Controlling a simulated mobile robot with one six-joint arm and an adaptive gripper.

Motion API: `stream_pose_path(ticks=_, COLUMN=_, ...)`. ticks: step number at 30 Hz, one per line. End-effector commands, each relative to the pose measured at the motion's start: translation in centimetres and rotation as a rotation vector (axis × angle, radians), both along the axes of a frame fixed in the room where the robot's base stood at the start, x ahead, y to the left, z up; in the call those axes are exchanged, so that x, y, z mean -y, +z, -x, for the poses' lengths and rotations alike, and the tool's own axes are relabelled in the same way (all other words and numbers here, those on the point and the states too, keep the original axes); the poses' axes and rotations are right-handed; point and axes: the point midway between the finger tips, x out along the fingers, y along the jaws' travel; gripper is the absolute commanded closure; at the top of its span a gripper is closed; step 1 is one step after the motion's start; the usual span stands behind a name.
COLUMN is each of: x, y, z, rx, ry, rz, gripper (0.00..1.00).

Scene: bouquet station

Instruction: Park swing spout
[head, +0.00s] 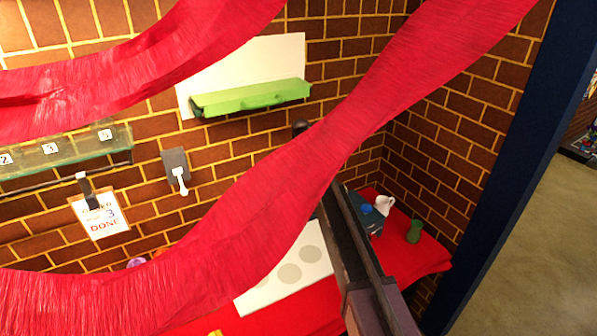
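I cannot clearly make out a swing spout in the head view. A small dark rounded piece (300,128) shows just above the red streamer, against the brick wall; I cannot tell what it belongs to. A dark arm link, apparently mine, rises from the bottom edge and passes behind the streamer. My gripper's fingers do not show, so I cannot see whether they hold anything.
Red streamers (300,185) cross the view and hide much of it. A green handled bar (250,97), numbered rack (60,152), white-levered switch (176,164) and sign (99,215) are on the wall. A white jug (384,205) and green vase (414,231) stand on the red-covered table (425,262).

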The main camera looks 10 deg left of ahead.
Motion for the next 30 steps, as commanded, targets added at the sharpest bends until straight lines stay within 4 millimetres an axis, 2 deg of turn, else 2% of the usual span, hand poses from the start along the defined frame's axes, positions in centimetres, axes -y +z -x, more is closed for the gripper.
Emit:
stream_pose_path(ticks=1, x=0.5, y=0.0, z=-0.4, rx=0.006, ry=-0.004, rz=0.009, gripper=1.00)
stream_pose_path(ticks=10, x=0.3, y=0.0, z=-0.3, rx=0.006, ry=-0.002, rz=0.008, gripper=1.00)
stream_pose_path(ticks=11, x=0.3, y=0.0, z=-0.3, rx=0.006, ry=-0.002, rz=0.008, gripper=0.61)
stream_pose_path(ticks=14, x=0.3, y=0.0, z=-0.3, rx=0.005, ry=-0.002, rz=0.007, gripper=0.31)
stream_pose_path(ticks=26, x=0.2, y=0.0, z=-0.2, rx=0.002, ry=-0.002, rz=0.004, gripper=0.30)
stream_pose_path(ticks=30, x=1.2, y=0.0, z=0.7, rx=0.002, ry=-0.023, rz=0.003, gripper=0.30)
